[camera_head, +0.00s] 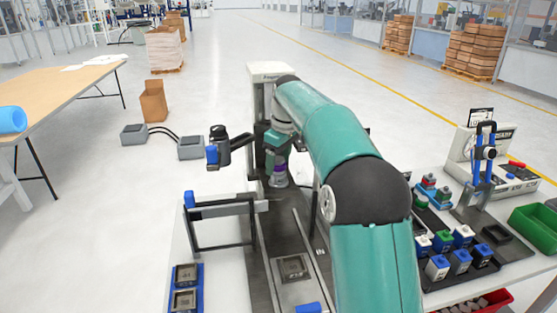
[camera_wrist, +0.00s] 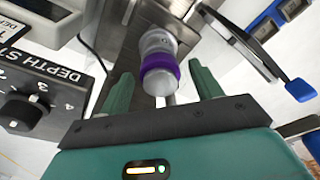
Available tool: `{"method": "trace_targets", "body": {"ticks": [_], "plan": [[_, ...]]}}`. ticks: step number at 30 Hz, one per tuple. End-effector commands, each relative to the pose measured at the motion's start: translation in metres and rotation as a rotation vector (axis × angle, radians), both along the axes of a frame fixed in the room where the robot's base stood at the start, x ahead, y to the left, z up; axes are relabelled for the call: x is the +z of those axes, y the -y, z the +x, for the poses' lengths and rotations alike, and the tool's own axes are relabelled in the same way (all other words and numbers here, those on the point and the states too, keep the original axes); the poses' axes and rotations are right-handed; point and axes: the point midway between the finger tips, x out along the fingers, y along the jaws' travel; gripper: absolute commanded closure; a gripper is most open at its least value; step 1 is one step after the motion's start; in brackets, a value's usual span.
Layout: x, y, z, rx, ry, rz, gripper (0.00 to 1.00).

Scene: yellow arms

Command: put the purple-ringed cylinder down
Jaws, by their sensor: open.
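The purple-ringed cylinder (camera_wrist: 158,50) is silver-grey with a broad purple band. In the wrist view it stands on a metal surface, between the green fingers of my gripper (camera_wrist: 160,70). The fingers are spread, with a visible gap on each side of the cylinder. In the head view the cylinder (camera_head: 278,181) shows just under my gripper (camera_head: 276,160), on the dark plate of the bench station. The fingers partly hide its upper part there, and its exact contact with the plate is hard to see.
A depth-station box (camera_wrist: 40,85) with a knob stands close on the left in the wrist view. A blue-tipped lever (camera_wrist: 300,90) is on the right. In the head view, a dark clamp (camera_head: 229,148) and a black frame (camera_head: 222,225) lie left of my gripper. Trays of blocks (camera_head: 460,258) sit right.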

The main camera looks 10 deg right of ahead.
Motion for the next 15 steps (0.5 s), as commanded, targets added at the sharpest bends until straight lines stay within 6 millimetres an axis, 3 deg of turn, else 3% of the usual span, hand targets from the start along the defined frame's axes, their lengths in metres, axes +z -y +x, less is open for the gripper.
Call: {"method": "trace_targets", "body": {"ticks": [8, 15], "plan": [[0.015, 0.001, -0.001, 0.0, 0.003, 0.0, 0.36], [0.064, 0.007, -0.006, 0.0, 0.004, 0.0, 0.36]]}}
